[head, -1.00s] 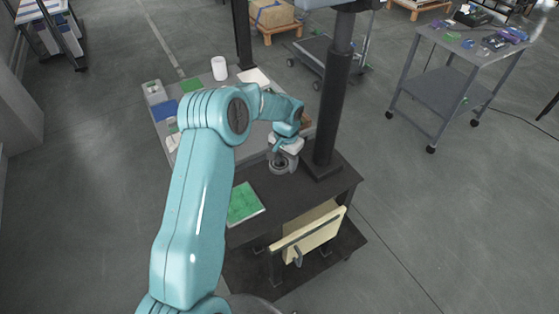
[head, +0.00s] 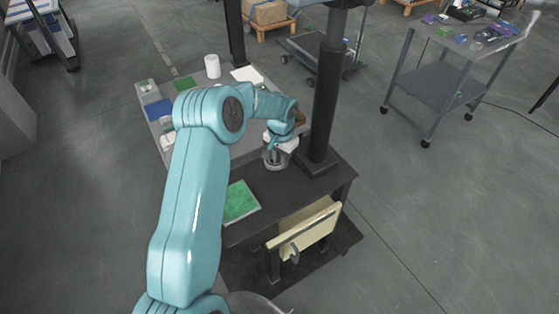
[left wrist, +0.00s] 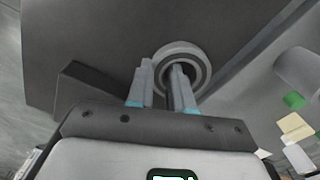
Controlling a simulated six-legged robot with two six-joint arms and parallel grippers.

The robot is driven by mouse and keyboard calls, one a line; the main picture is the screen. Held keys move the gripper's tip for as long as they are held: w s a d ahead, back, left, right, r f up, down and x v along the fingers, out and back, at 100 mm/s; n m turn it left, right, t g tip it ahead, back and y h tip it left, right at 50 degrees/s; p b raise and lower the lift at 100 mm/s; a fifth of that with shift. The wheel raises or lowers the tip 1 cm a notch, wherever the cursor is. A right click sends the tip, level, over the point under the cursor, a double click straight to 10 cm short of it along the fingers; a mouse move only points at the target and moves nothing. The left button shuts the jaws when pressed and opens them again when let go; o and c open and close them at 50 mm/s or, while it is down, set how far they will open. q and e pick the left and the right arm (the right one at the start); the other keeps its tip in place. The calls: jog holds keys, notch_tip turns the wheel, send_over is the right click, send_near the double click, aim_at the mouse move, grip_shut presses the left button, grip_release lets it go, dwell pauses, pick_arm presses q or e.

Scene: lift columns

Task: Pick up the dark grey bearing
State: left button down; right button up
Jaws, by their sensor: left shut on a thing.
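The grey bearing (head: 275,162), a thick ring, is on or just above the dark table (head: 285,190), left of the black column; I cannot tell whether it touches the top. My left gripper (head: 276,151) reaches down to it from above and partly hides it. In the left wrist view, the ring (left wrist: 201,57) is at the two fingertips of my left gripper (left wrist: 162,72). One finger is at its left side and the other appears over its hole, with the ring wall between them. My right gripper is not in view.
A black column (head: 323,100) stands close right of the gripper. A green-topped tray (head: 240,202) lies at the table's front left. A light table (head: 235,92) behind holds a white cylinder (head: 212,66) and several small items. A grey cart (head: 430,85) stands far right.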

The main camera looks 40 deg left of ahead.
pick_arm(q)
notch_tip(320, 180, up, 20)
jog(key=b, duration=0.1)
jog(key=shift+r, duration=0.25)
